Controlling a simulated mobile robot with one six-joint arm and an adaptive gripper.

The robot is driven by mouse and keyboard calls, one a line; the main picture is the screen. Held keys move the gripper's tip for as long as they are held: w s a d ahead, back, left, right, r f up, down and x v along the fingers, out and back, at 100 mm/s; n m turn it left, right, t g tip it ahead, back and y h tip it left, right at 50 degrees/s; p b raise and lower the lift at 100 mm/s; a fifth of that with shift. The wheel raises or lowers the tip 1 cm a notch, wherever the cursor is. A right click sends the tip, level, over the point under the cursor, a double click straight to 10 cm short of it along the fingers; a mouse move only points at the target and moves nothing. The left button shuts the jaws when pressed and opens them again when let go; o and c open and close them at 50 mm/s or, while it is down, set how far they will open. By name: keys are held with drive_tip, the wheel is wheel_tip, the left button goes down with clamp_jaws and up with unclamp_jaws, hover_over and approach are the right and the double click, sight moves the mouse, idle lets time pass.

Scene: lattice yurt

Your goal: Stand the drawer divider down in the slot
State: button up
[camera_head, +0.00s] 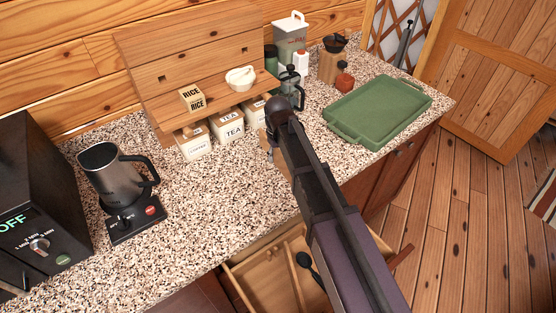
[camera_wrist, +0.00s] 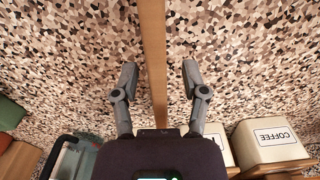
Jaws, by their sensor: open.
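The drawer divider (camera_wrist: 153,45) is a long, narrow light-wood strip over the speckled counter in the wrist view. My gripper (camera_wrist: 159,78) is open, with one finger on each side of the strip and a gap on both sides. In the head view only a small piece of the divider (camera_head: 265,141) shows beside my gripper, and my arm hides the rest. The open wooden drawer (camera_head: 238,286) is below the counter's front edge, with wooden partitions and a black utensil (camera_head: 307,263) inside. My arm covers part of the drawer, and I cannot make out the slot.
A French press (camera_head: 291,86) is close by. A green tray (camera_head: 378,110) lies to the right, a kettle (camera_head: 115,180) to the left.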

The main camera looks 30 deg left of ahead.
sight(278, 150)
drive_tip(key=shift+c, duration=0.2)
clamp_jaws()
drive_tip(key=shift+r, duration=0.15)
idle(0.4)
wheel_tip(278, 150, up, 3)
drive_tip(key=p, duration=0.3)
drive_tip(key=s+d+r+p, duration=0.1)
drive_tip(key=s+d, duration=0.1)
drive_tip(key=s, duration=0.5)
drive_tip(key=s+d+p, duration=0.1)
drive_tip(key=s+d, duration=0.1)
drive_tip(key=s, duration=0.6)
drive_tip(key=shift+s+d+r, duration=0.2)
drive_tip(key=shift+d+r, duration=0.1)
drive_tip(key=shift+r, duration=0.05)
